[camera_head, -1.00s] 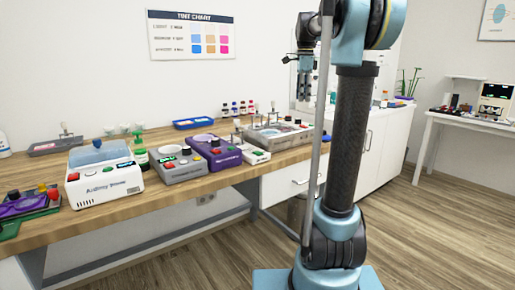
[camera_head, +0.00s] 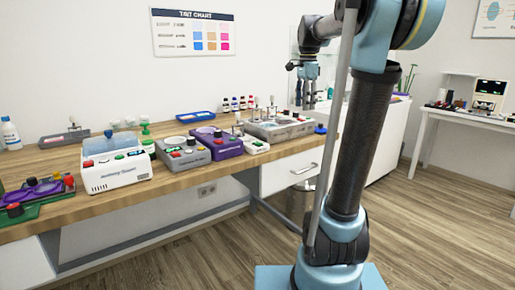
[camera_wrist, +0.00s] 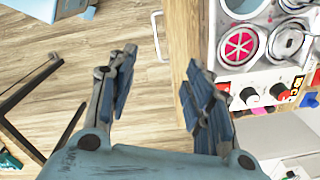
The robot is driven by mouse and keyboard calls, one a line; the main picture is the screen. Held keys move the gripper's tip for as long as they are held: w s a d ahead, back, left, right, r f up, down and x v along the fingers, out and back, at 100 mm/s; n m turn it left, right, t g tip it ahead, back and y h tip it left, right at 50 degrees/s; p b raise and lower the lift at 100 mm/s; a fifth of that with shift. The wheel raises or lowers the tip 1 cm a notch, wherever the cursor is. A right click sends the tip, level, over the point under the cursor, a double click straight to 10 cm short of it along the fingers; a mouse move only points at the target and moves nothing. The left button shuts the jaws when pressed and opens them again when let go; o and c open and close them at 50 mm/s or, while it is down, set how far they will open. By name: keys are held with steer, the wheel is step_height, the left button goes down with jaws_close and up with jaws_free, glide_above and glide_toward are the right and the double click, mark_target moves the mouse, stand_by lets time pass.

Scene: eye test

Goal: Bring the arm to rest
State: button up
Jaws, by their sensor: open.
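The wood floor (camera_wrist: 150,35) shows between and beyond the fingers. The fingers look clear of the bench devices. My arm stands raised and bent at its upper joint.
A grey device with round wells (camera_wrist: 243,42) lies right of the fingers; the head view shows it at the bench's right end (camera_head: 278,128). A white device (camera_head: 115,168), a purple device (camera_head: 217,145) and a blue tray (camera_head: 195,117) sit leftward. The floor right of my arm is clear.

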steer(key=s+f+n+t, duration=0.1)
steer(key=s+f+n, duration=1.4)
steer(key=s+f, duration=1.3)
step_height(320, 180, down, 3)
steer(key=shift+s+r+n+t, duration=0.2)
steer(key=shift+n+t, duration=0.1)
steer(key=shift+t, duration=0.1)
steer(key=shift+d, duration=0.1)
steer(key=shift+w+f, duration=0.3)
steer(key=shift+w, duration=0.25)
steer(key=shift+s, duration=0.1)
steer(key=c, duration=0.3)
steer(key=shift+d, duration=0.15)
